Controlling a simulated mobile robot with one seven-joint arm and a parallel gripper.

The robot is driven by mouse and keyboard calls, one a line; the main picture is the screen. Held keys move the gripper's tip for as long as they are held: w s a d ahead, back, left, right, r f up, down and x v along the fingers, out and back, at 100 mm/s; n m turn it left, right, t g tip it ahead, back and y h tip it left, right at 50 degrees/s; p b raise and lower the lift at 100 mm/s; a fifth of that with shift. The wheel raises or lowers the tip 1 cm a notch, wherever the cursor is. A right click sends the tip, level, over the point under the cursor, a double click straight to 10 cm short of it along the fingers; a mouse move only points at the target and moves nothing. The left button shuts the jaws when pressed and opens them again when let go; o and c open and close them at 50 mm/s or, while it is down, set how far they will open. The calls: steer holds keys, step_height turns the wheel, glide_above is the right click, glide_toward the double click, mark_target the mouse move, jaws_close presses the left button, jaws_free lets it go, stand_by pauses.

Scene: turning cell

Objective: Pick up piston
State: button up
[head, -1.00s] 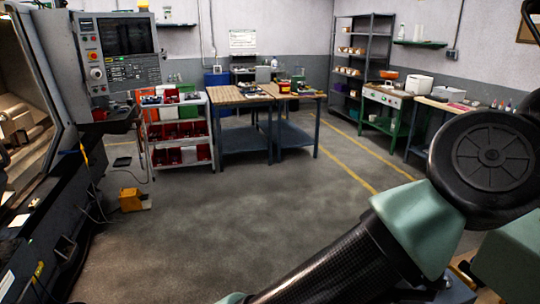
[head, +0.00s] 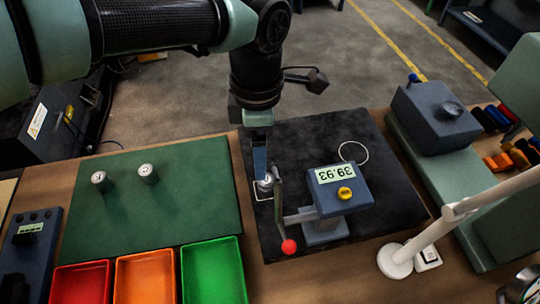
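A small metal piston (head: 266,183) stands on the black plate at the left side of the measuring gauge (head: 342,188), which has a lit display and a yellow button. Two more pistons, a left one (head: 99,179) and a right one (head: 147,172), stand upright on the green mat (head: 190,205). My gripper (head: 263,178) points down at the gauge's piston, with its fingertips at or right beside it. A finger hides part of the piston, so I cannot tell whether the fingers are closed on it.
Red (head: 82,284), orange (head: 146,278) and green (head: 212,272) trays line the front. A red-knobbed lever (head: 289,246) stands close to my gripper. The black plate (head: 285,135) lies under the gauge. A white lamp arm (head: 440,228) and a blue-grey box (head: 437,115) are at right.

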glide_above(266, 184)
steer(key=w, duration=0.1)
steer(key=f, duration=0.5)
steer(key=shift+a+p, duration=0.3)
steer(key=shift+a, duration=0.1)
steer(key=shift+s+f, duration=0.1)
steer(key=shift+f, duration=0.25)
steer(key=f, duration=0.1)
steer(key=f+p, duration=0.1)
steer(key=f, duration=0.3)
steer(key=shift+d+f, duration=0.1)
steer(key=shift+d, duration=0.3)
steer(key=shift+c, duration=0.3)
steer(key=shift+w, duration=0.2)
jaws_close()
